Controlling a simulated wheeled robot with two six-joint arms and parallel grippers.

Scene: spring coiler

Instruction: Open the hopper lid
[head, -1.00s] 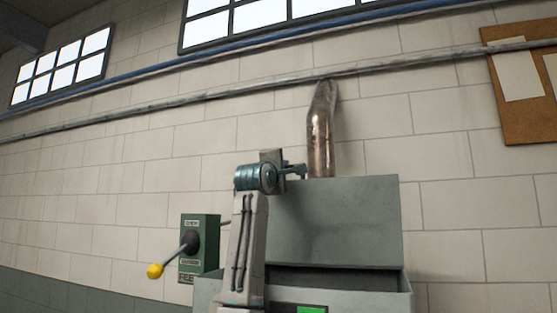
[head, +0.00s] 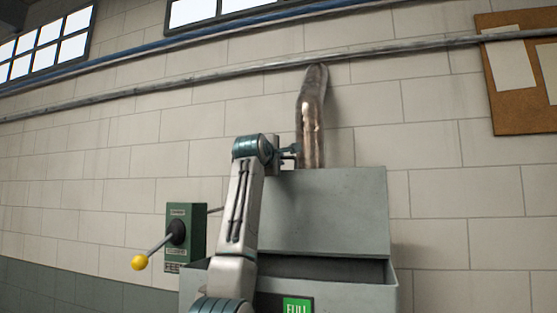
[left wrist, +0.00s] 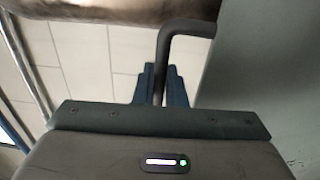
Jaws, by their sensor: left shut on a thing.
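The hopper lid (head: 325,212) is a flat grey-green panel standing steeply raised at the back of the hopper (head: 345,300). A dark opening shows below its lower edge. My left gripper (head: 290,156) is at the lid's top left corner, partly hidden behind my wrist. In the left wrist view, my left gripper (left wrist: 160,86) is shut on a dark bent handle (left wrist: 188,27), whose straight part runs between the fingers. The lid's grey face (left wrist: 262,75) fills the right of that view. My right gripper is not in view.
A copper-coloured pipe (head: 311,125) rises just behind the lid, close to my left gripper. A green lever box (head: 186,236) with a yellow knob (head: 139,263) is left of my arm. A lit green FULL sign (head: 297,306) is on the hopper front.

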